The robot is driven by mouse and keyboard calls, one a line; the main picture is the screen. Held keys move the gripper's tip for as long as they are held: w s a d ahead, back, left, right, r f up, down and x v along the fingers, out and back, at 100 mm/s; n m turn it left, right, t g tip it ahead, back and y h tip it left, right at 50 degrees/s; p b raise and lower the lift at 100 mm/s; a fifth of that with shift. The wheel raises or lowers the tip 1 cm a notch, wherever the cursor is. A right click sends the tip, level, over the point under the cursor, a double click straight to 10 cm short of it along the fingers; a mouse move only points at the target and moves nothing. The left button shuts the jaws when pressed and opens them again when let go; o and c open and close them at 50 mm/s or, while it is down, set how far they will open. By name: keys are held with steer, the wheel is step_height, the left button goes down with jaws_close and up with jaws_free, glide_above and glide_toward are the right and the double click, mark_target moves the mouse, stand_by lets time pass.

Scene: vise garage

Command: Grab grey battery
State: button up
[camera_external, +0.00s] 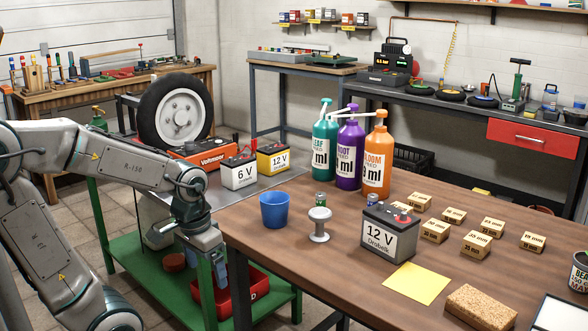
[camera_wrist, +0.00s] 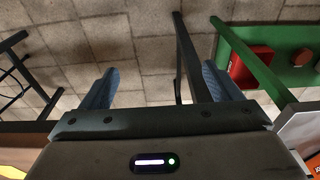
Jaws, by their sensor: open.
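A dark grey battery (camera_external: 389,235) marked "12 V Drobelk" stands upright on the wooden table, right of a small white pedestal. A light, whitish battery (camera_external: 239,172) marked "6 V" stands farther back on the metal-topped bench. My gripper (camera_external: 207,250) points down at the wooden table's left side, well left of the dark grey battery. In the wrist view my gripper (camera_wrist: 160,70) has its blue-grey fingers wide apart, with nothing between them but floor. No battery shows clearly there.
A blue cup (camera_external: 274,210) and the white pedestal (camera_external: 319,226) stand between my gripper and the dark grey battery. Pump bottles (camera_external: 349,155) stand behind, and several small wooden blocks (camera_external: 475,244) lie to the right. A yellow sheet (camera_external: 416,283) and a cork-like block (camera_external: 480,307) lie in front.

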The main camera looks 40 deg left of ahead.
steer(key=w+d+r+m+p, duration=0.1)
steer(key=w+r+p, duration=0.2)
steer(key=r+p, duration=0.5)
steer(key=w+d+r+m+p, duration=0.1)
steer(key=w+r+m+p, duration=0.1)
steer(key=r+p, duration=0.6)
steer(key=w+d+r+m+p, duration=0.1)
steer(key=w+r+p, duration=0.3)
steer(key=r, duration=0.7)
steer(key=m+g+p, duration=0.1)
steer(key=m, duration=1.5)
glide_above(392, 214)
step_height(392, 214, down, 6)
steer(key=f, duration=0.6)
steer(key=shift+s+f+p, duration=0.2)
steer(key=shift+f+p, duration=0.1)
steer(key=shift+f, duration=0.1)
steer(key=shift+w+f+p, duration=0.2)
steer(key=shift+f+p, duration=0.35)
steer(key=shift+f, duration=2.6)
steer(key=c, duration=1.9)
steer(key=shift+o, duration=0.2)
steer(key=shift+r, duration=0.1)
